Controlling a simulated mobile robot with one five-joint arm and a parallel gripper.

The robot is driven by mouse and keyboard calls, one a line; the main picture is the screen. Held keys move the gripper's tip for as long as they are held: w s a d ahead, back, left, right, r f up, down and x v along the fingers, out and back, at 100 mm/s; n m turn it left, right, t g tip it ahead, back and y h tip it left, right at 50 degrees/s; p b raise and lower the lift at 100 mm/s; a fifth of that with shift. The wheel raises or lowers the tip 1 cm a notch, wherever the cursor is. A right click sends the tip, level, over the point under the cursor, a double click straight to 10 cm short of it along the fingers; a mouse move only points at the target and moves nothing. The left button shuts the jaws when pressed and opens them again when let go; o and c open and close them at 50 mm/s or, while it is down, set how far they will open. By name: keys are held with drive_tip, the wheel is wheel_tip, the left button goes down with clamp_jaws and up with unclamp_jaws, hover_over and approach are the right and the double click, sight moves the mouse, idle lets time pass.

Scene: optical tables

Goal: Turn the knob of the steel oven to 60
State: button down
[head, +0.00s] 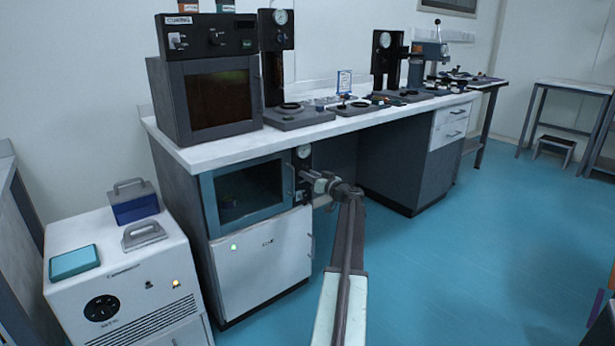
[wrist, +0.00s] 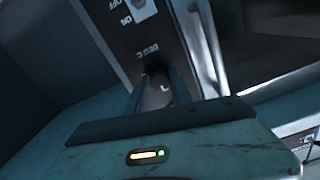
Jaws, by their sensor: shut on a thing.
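The steel oven (head: 206,206) is built in under the white bench, with a dark glass door. Its narrow control panel, right of the door, carries a round dial (head: 304,152). My gripper (head: 312,180) reaches this panel from the right in the head view. In the wrist view the panel (wrist: 112,38) shows a white switch marked OFF and ON, and a DEG C label. My gripper (wrist: 162,82) is shut on the knob (wrist: 158,92) below that label. The knob is partly hidden by the fingers, and its setting cannot be read.
A dark curing oven (head: 215,95) and several instruments stand on the bench (head: 225,150) above. A white cabinet door (head: 262,262) is below the steel oven. A white unit (head: 125,275) with boxes on top stands at left.

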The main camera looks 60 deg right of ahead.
drive_tip(key=shift+r+m, duration=0.1)
drive_tip(key=shift+m, duration=11.7)
drive_tip(key=c, duration=1.1)
unclamp_jaws()
